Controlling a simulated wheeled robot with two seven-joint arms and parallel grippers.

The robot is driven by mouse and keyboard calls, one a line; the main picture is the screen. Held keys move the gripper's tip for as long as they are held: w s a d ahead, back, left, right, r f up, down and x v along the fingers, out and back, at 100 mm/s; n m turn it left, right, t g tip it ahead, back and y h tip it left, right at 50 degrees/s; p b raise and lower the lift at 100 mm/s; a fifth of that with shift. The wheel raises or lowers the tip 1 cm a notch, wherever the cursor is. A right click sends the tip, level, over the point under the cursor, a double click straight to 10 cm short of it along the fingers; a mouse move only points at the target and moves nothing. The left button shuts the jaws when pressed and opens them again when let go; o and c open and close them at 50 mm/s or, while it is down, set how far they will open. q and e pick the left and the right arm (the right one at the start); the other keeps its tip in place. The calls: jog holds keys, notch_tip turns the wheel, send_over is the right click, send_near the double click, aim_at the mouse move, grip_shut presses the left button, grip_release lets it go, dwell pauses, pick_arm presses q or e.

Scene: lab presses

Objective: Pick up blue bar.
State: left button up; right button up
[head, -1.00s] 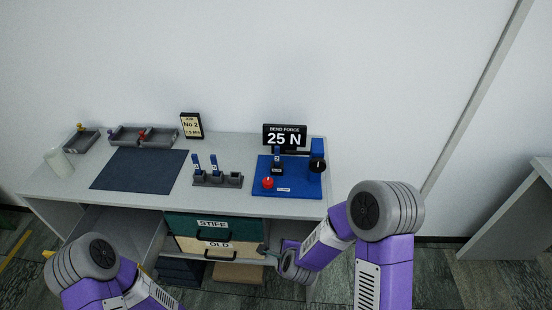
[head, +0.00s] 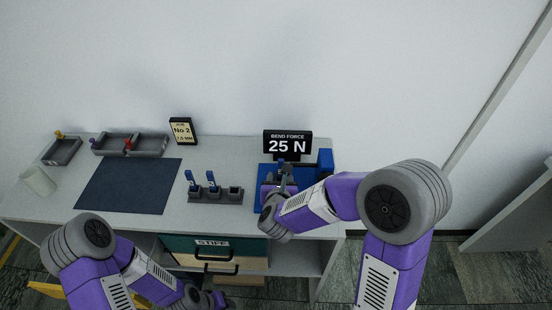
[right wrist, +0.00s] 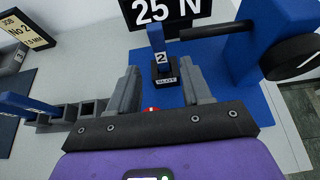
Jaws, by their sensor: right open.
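In the right wrist view a blue bar (right wrist: 156,38) with a "2" label stands upright in a black holder (right wrist: 165,74) marked "SLOT" on the blue press base (right wrist: 222,75). My right gripper (right wrist: 160,88) is open and empty, its two grey fingers apart and pointing toward this bar, which shows beyond and between them. In the head view my right gripper (head: 282,184) is over the press and hides most of that bar. Two more blue bars (head: 190,178) (head: 212,179) stand in a grey rack (head: 228,198) left of the press. My left gripper (head: 212,299) is low in front of the desk; its fingers are unclear.
A "25 N" display (head: 287,146) stands behind the press. The press has a blue post (head: 325,160) and, in the wrist view, a black arm with a round knob (right wrist: 292,58) right of the bar. A dark mat (head: 130,185) and grey trays (head: 130,145) lie left. A "STIFF" drawer (head: 190,244) is below.

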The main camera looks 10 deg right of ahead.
jog(key=x, duration=0.7)
jog(key=shift+f, duration=0.1)
grip_shut()
